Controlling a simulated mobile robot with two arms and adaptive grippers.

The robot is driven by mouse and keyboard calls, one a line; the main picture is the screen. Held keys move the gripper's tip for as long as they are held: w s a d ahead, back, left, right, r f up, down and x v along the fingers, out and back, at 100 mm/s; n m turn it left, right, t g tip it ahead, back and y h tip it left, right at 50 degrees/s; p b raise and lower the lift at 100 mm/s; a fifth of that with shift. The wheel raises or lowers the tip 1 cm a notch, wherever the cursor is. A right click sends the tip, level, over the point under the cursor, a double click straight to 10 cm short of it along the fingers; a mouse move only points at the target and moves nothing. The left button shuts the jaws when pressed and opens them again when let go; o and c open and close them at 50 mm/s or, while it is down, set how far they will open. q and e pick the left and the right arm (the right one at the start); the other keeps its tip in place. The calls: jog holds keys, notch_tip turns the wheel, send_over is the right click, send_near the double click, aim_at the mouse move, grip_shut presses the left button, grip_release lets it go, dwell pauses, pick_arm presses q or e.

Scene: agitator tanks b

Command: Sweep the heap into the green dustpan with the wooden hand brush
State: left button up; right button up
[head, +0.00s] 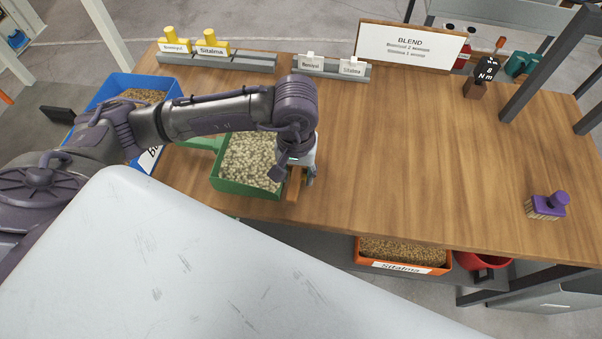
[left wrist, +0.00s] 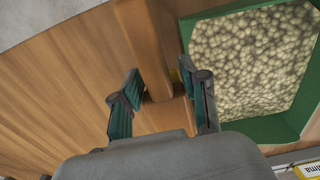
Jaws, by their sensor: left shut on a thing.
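The green dustpan (head: 243,188) lies on the wooden table near its front edge, its handle pointing left. A layer of pale pellets (head: 250,160) covers its floor; the pellets also fill the pan in the left wrist view (left wrist: 255,60). I see no loose heap on the table, though my arm hides part of it. My left gripper (head: 303,174) is shut on the wooden hand brush (head: 293,188), just right of the dustpan. In the left wrist view the brush's wood (left wrist: 138,35) shows between and beyond the fingers (left wrist: 160,80). Its bristles are hidden. My right gripper is out of view.
A purple-handled brush (head: 547,206) stands at the table's right. Label racks (head: 330,68), a BLEND sign (head: 410,45) and a dark scale-like display (head: 482,75) line the back. A blue bin (head: 110,88) stands left; an orange Sitalma bin (head: 403,254) sits below. The table's middle is clear.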

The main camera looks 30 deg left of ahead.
pick_arm(q)
jog(key=shift+r+p, duration=0.5)
jog(key=shift+r, duration=1.2)
